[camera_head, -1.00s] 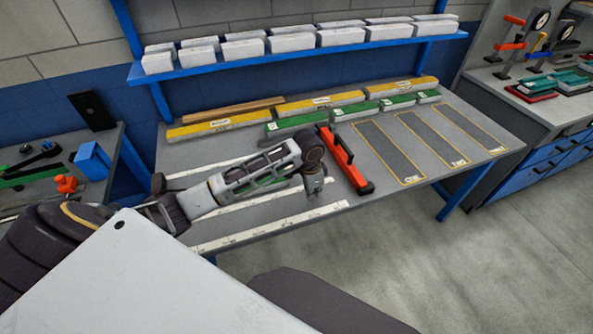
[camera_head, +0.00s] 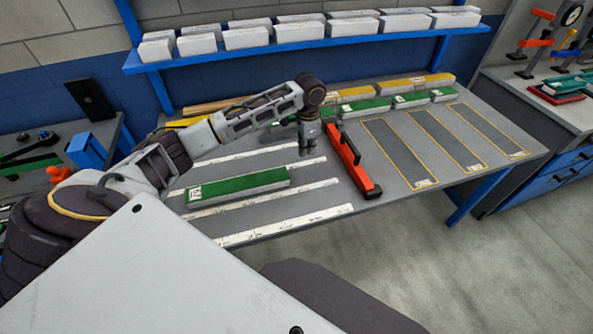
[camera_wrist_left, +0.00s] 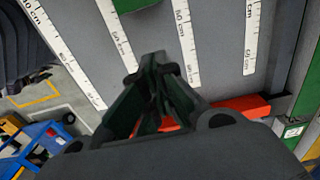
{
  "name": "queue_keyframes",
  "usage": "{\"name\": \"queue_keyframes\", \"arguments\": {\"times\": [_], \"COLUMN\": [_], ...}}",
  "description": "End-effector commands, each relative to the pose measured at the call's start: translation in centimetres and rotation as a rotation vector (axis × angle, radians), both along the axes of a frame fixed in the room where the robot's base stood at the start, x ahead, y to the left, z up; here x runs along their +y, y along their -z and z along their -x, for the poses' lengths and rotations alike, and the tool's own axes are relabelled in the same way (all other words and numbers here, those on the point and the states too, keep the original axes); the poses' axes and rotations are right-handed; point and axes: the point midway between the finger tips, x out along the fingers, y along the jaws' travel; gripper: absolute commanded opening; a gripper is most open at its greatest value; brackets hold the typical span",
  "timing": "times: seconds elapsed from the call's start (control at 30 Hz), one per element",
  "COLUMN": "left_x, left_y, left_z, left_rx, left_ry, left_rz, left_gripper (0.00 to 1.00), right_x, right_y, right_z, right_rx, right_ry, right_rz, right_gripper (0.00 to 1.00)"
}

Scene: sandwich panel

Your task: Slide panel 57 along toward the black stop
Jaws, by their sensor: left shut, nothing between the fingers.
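A long green-topped panel (camera_head: 238,187) lies flat on the bench between white ruler strips. It has a white label at its left end; its number is too small to read surely. Part of a green panel also shows at the top of the left wrist view (camera_wrist_left: 122,24). My left gripper (camera_head: 306,151) is shut and empty, beyond the panel's right end and apart from it; its closed fingers show in the left wrist view (camera_wrist_left: 158,72). A red-orange bar (camera_head: 350,157) with black parts lies right of the gripper. I cannot tell which part is the black stop. My right gripper is out of view.
Yellow panels (camera_head: 402,86) and several green blocks (camera_head: 410,101) line the back of the bench. Outlined grey areas (camera_head: 400,152) on the right are empty. White boxes stand on a blue shelf (camera_head: 300,47) above. The bench front edge is clear.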

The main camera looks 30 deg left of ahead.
Motion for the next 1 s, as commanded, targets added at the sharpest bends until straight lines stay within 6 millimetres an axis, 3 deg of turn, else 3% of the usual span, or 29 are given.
{"name": "queue_keyframes", "arguments": {"times": [0.47,0.73,1.0], "left_x": [-0.1,-0.1,0.0], "left_y": [0.9,3.8,7.3], "left_z": [0.0,0.1,0.0], "left_rx": [-0.001,0.002,0.000], "left_ry": [0.000,0.000,0.000], "left_rz": [0.001,0.001,0.000], "left_gripper": [0.00,0.00,0.00], "right_x": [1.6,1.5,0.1], "right_y": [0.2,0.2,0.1], "right_z": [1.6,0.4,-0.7], "right_rx": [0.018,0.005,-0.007], "right_ry": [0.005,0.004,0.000], "right_rz": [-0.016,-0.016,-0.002], "right_gripper": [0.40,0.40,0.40]}}
